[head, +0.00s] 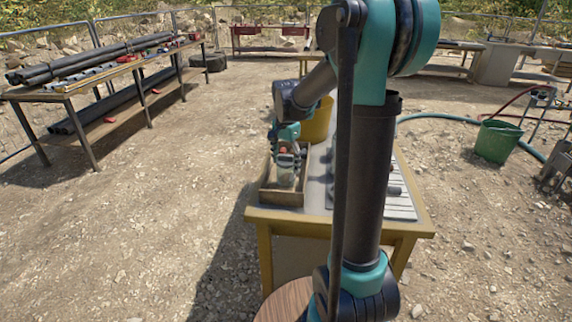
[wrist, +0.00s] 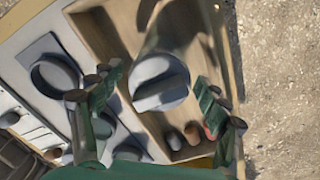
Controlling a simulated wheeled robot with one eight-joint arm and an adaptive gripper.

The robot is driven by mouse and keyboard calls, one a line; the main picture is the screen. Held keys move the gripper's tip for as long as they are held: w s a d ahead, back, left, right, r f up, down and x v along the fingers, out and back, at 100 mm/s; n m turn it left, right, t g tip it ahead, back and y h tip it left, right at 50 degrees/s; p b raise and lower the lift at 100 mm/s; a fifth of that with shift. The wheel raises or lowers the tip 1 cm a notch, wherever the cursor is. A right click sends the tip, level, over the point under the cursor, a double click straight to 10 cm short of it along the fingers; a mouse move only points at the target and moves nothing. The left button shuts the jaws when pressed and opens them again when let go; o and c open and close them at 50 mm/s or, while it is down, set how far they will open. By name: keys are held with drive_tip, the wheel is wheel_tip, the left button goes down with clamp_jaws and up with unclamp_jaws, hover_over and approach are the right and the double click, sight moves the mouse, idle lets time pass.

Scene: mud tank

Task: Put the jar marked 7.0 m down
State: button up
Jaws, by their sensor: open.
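A jar with a round grey lid (wrist: 160,82) stands in a wooden tray (wrist: 105,30); no marking on it can be read. In the head view the pale jar (head: 286,176) shows in the tray (head: 282,198) at the table's left side. My gripper (head: 287,155) is over it, pointing down. In the wrist view the green-padded fingers of my gripper (wrist: 160,90) are open, one on each side of the lid, apart from it as far as I can see. The jar's lower part is largely hidden.
Several small round-topped pieces (wrist: 182,136) stand in the tray near one finger. A grey holder with a round ring (wrist: 54,76) lies beside the tray. A yellow bucket (head: 318,122) is behind on the table (head: 300,228). My arm hides much of the table's right.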

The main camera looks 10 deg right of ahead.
wheel_tip(320, 180, up, 12)
drive_tip(key=shift+f, duration=0.2)
idle(0.4)
